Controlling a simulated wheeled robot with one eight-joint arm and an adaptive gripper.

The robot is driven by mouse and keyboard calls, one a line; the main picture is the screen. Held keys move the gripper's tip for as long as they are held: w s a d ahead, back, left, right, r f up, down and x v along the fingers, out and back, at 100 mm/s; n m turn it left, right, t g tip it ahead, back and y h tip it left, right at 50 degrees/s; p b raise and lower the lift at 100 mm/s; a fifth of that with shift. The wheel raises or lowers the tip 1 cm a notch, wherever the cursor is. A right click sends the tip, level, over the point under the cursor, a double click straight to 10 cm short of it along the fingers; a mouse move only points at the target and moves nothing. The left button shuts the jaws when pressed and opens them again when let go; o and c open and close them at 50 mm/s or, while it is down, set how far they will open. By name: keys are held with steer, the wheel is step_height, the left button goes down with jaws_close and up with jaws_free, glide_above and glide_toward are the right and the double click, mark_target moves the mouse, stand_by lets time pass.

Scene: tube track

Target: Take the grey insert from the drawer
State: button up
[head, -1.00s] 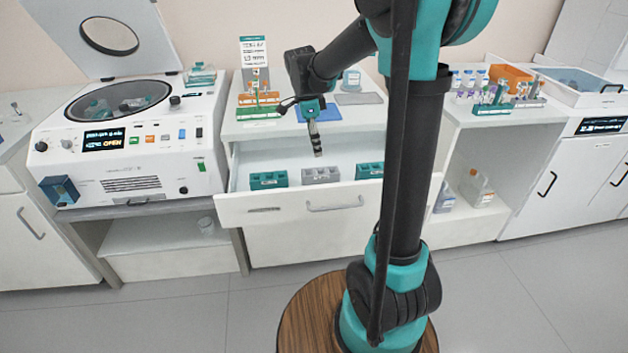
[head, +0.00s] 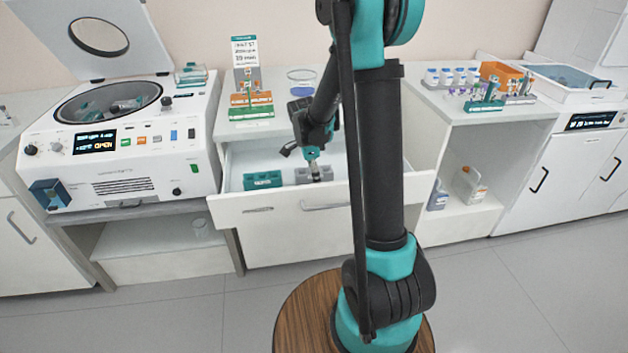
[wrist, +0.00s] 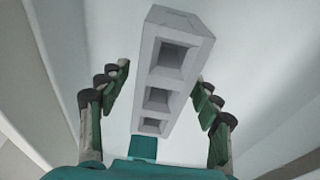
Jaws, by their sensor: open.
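The grey insert (head: 301,176) lies in the open drawer (head: 235,207), to the right of a teal insert (head: 262,180). My gripper (head: 316,174) is over its right part and hides some of it. In the wrist view the grey insert (wrist: 158,98) has square wells in a row and runs lengthwise between my open fingers. A finger stands to each side of it, with a visible gap. I cannot tell how far the fingertips are above it. The second teal insert is hidden behind my arm.
The drawer's side walls and front stand around the inserts. A tube rack (head: 250,108) and a sign stand on the counter above. A centrifuge (head: 120,140) with its lid up is on the left. More racks (head: 485,98) stand on the right counter.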

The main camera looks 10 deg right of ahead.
steer(key=shift+d+f, duration=0.1)
steer(key=shift+f, duration=0.55)
steer(key=shift+c, duration=0.4)
steer(key=c, duration=1.1)
steer(key=shift+c, duration=0.2)
step_height(320, 180, up, 20)
steer(key=shift+r, duration=2.5)
